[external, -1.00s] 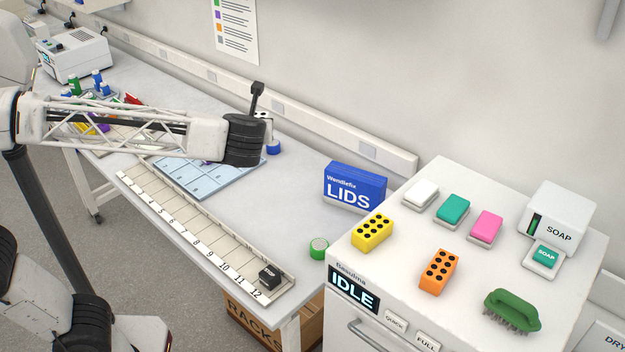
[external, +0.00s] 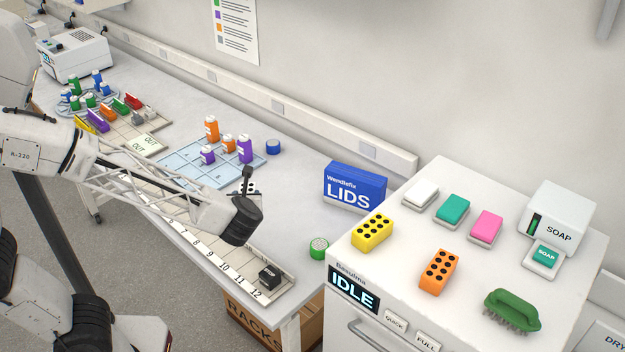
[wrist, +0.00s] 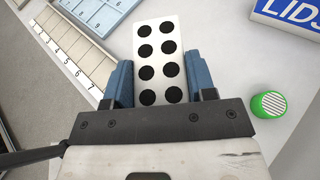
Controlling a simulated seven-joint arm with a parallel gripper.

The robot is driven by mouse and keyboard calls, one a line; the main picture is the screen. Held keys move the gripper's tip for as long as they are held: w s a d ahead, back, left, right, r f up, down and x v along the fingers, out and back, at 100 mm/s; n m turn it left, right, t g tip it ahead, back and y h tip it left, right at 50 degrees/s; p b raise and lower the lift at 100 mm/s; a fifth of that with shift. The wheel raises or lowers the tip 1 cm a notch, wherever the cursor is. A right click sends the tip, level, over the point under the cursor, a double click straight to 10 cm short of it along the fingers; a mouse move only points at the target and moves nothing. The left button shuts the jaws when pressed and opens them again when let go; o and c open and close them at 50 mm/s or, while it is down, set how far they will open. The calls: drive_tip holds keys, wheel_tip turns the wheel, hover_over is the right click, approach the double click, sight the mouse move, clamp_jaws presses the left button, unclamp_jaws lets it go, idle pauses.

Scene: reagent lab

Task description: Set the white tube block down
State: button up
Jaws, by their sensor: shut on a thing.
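The white tube block (wrist: 159,62) has two rows of black holes and sits between the blue fingers of my gripper (wrist: 158,82) in the wrist view. The fingers are shut on its two sides. In the external view, a small part of the block (external: 251,186) shows behind my dark wrist, above the table between the blue grid mat and the numbered rail. My wrist hides the rest of the block and the fingers there. I cannot tell whether the block's underside touches the table.
The numbered rail (external: 222,252) runs along the table's front edge, with a black stop block (external: 270,274) near 12. Orange and purple bottles stand on the blue grid mat (external: 180,168). A blue LIDS box (external: 355,187) and a green lid (external: 319,247) lie to the right.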

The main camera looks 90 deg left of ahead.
wheel_tip(320, 180, down, 12)
drive_tip(key=shift+f, duration=0.15)
drive_tip(key=shift+w+a, duration=0.1)
hover_over(296, 228)
drive_tip(key=shift+s+d+f, duration=0.35)
drive_tip(key=shift+f, duration=0.3)
idle(0.5)
drive_tip(key=shift+w+a+f, duration=0.1)
drive_tip(key=shift+w+a, duration=0.2)
drive_tip(key=shift+w, duration=0.1)
drive_tip(key=shift+f, duration=1.75)
drive_tip(key=shift+f, duration=0.1)
